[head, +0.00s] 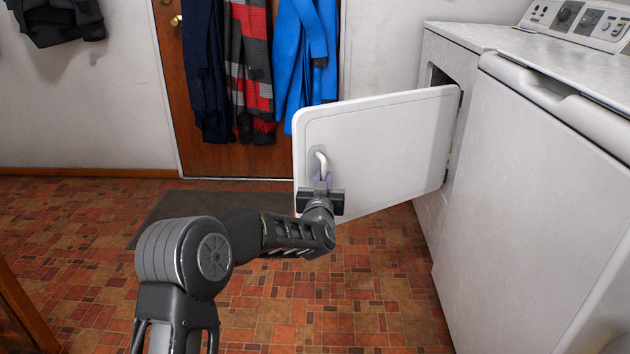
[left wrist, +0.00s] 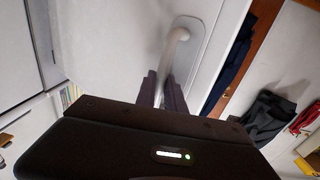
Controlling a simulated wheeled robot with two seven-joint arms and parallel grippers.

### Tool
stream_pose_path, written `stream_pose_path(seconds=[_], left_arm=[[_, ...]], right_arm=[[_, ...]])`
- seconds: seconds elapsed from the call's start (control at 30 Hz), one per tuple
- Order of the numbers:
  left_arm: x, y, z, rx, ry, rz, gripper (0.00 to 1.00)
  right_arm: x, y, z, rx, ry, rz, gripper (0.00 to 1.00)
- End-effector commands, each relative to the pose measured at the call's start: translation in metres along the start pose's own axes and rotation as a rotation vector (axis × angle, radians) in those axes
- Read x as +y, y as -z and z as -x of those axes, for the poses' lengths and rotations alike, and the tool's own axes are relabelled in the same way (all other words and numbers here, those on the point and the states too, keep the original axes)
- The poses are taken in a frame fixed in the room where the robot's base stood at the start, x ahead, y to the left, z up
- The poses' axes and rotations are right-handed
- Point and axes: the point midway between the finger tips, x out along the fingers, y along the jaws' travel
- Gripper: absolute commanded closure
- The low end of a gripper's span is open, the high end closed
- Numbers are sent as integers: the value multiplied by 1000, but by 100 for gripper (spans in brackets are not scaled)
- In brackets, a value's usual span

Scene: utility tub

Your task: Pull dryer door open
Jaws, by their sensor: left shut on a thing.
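The white dryer door (head: 385,140) stands swung out to the left from the dryer (head: 455,70), hinged at its right edge, with part of the dark opening visible behind the hinge side. A pale curved handle (head: 321,160) sits near the door's free edge. My left gripper (head: 321,182) is at the handle, shut on its lower part. In the left wrist view the two fingers (left wrist: 162,92) close around the handle (left wrist: 178,48) against the door face (left wrist: 110,45). My right gripper is not in view.
A white washer (head: 535,170) stands in front of the dryer at right. Coats (head: 250,65) hang on a brown wooden door (head: 172,60) behind. A dark mat (head: 175,208) lies on the tiled floor, which is clear below the dryer door.

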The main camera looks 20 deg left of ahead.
Motion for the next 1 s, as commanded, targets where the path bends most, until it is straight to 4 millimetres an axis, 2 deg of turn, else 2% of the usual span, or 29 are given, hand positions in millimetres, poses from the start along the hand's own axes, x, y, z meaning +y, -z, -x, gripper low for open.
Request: stream_pose_path(seconds=[0.03, 0.17, 0.2, 0.47, 0.8, 1.0], left_arm=[[6, 1, 1, 1, -12, -2, 100], [7, 1, 1, 2, -13, -2, 100], [7, 1, 1, 2, -13, -2, 85], [4, 1, 1, 1, -8, -1, 65], [2, 1, 2, 1, -5, 0, 65], [2, 3, 20, 0, -5, 0, 65]], right_arm=[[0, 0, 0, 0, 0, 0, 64], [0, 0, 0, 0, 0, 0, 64], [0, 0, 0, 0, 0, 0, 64], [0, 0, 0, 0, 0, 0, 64], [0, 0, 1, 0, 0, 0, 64], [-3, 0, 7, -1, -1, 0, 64]])
